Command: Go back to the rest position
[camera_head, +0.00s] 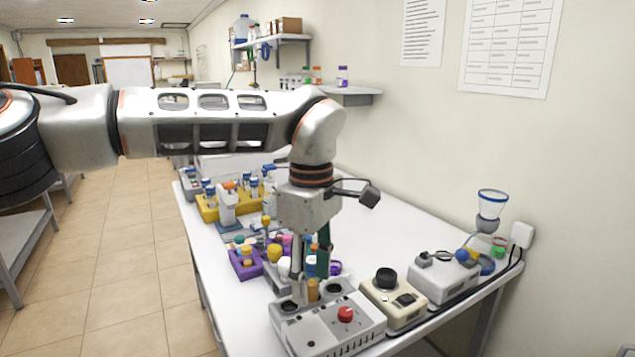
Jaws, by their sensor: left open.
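My left arm comes in from the left and reaches over the white bench. My left gripper (312,270) points down, open, above the back part of a white device with a red knob (345,314). A brown-orange cylinder (313,290) stands at the fingers, in or just behind the device's top; I cannot tell whether a finger touches it. Dark round openings show on the device top on either side of it. My right gripper is not in view.
A purple rack (246,264) with capped vials and a yellow rack (207,210) stand behind and left of the gripper. A beige device with a black knob (386,280) and a white device (444,279) stand at right. The bench (430,236) is clear near the wall.

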